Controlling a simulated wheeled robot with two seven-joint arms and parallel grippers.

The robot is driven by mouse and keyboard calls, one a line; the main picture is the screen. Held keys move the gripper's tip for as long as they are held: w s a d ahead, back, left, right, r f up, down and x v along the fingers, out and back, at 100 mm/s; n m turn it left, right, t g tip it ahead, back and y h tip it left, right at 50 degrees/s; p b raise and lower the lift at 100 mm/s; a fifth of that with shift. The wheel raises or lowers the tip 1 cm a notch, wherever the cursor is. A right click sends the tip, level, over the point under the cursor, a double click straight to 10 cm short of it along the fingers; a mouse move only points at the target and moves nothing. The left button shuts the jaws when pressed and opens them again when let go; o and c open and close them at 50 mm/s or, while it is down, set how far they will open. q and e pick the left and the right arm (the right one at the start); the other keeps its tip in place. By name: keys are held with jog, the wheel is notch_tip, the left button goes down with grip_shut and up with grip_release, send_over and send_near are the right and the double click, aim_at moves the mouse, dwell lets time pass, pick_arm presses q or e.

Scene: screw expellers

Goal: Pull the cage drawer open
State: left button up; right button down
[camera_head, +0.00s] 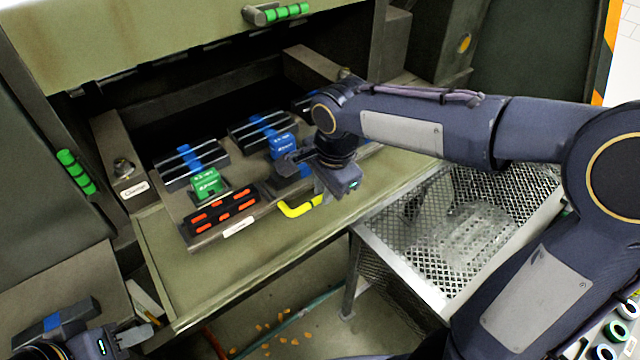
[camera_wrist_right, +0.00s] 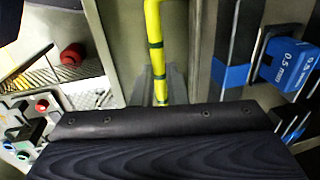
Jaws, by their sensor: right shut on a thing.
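The cage drawer (camera_head: 208,239) is a flat olive tray in the opening of the green machine. It carries dark bars with blue bands, and green and blue blocks stand on it. A bent yellow handle (camera_head: 298,210) is at its front edge, and it also runs down the middle of the right wrist view (camera_wrist_right: 153,35). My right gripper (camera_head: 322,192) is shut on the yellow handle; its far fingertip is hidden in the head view. My left gripper (camera_head: 142,336) is at the lower left, away from the drawer; its jaw gap is not clear.
An olive ledge (camera_head: 185,285) lies in front of the drawer. A mesh-sided metal bin (camera_head: 400,275) stands to the right, below my right arm. Small orange bits (camera_head: 283,340) lie on the floor. A green grip (camera_head: 76,172) is on the left panel, another (camera_head: 285,12) above.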

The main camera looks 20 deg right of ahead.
jog(key=shift+s, duration=0.1)
dwell(0.3)
jog(key=c, duration=1.5)
grip_release()
jog(key=shift+o, duration=0.2)
notch_tip(320, 180, up, 8)
jog(key=s, duration=0.1)
jog(key=shift+s+d+f, duration=0.15)
jog(key=shift+s+d, duration=0.05)
jog(key=shift+d, duration=0.05)
jog(key=shift+d, duration=0.1)
jog(key=s+d+f+n+t+y, duration=0.1)
jog(key=s+d+f+n, duration=0.1)
jog(key=s+f+n, duration=0.2)
jog(key=s+d+f+n+t+y, duration=0.2)
jog(key=s+n, duration=0.6)
jog(key=s, duration=0.4)
notch_tip(320, 180, down, 2)
jog(key=shift+s+d+f+t, duration=0.25)
jog(key=shift+s+d+t, duration=0.05)
jog(key=shift+d, duration=0.15)
